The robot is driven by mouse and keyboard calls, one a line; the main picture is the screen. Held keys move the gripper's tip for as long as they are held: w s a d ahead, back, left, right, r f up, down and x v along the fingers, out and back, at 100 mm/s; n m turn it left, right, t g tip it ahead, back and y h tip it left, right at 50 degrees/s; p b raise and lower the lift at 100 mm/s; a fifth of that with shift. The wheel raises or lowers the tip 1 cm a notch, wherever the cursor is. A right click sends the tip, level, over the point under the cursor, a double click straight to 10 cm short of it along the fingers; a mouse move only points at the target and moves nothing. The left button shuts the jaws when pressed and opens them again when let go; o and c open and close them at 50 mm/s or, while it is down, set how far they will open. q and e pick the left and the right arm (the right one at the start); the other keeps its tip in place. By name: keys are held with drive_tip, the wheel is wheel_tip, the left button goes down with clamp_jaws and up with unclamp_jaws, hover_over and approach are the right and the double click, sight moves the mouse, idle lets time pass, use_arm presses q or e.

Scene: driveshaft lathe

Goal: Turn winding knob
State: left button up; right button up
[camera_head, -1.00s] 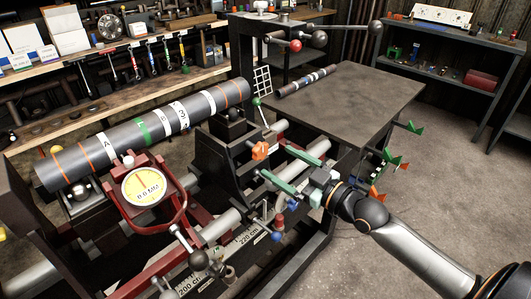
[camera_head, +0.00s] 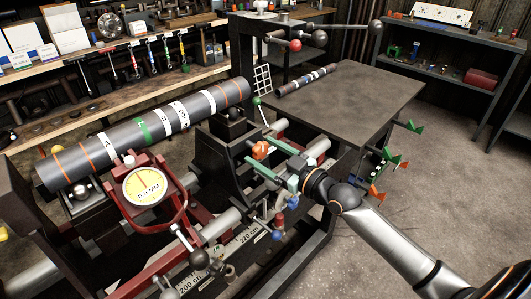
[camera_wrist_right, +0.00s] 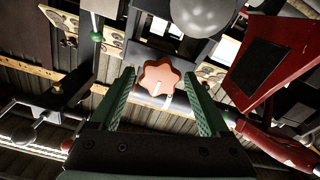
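The winding knob (camera_head: 260,150), orange and lobed, sits on the right side of the dark clamp block (camera_head: 224,160) on the lathe. In the right wrist view the knob (camera_wrist_right: 160,77) shows as a star shape in the middle. My right gripper (camera_head: 256,158) is open around the knob. In the wrist view its green-padded fingers (camera_wrist_right: 160,90) stand left and right of the knob, with a gap on each side. Whether the knob is fully between the pads in depth is hard to tell. My left gripper is not in view.
A dark driveshaft (camera_head: 155,128) with coloured bands lies across the lathe. A yellow dial gauge (camera_head: 145,185) on a red frame stands in front. Below my right gripper are small levers with blue and red knobs (camera_head: 279,227). A dark tabletop (camera_head: 350,100) lies behind.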

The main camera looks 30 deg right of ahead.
drive_tip(key=c, duration=1.1)
drive_tip(key=shift+c, duration=0.2)
drive_tip(key=m+p, duration=0.2)
drive_tip(key=shift+r+m, duration=0.15)
drive_tip(key=shift+m, duration=0.25)
drive_tip(key=m+p, duration=0.1)
drive_tip(key=m, duration=0.2)
drive_tip(key=shift+m, duration=0.3)
drive_tip(key=m+p, duration=0.1)
drive_tip(key=m, duration=0.2)
drive_tip(key=shift+m+p, duration=0.4)
drive_tip(key=shift+m, duration=1.8)
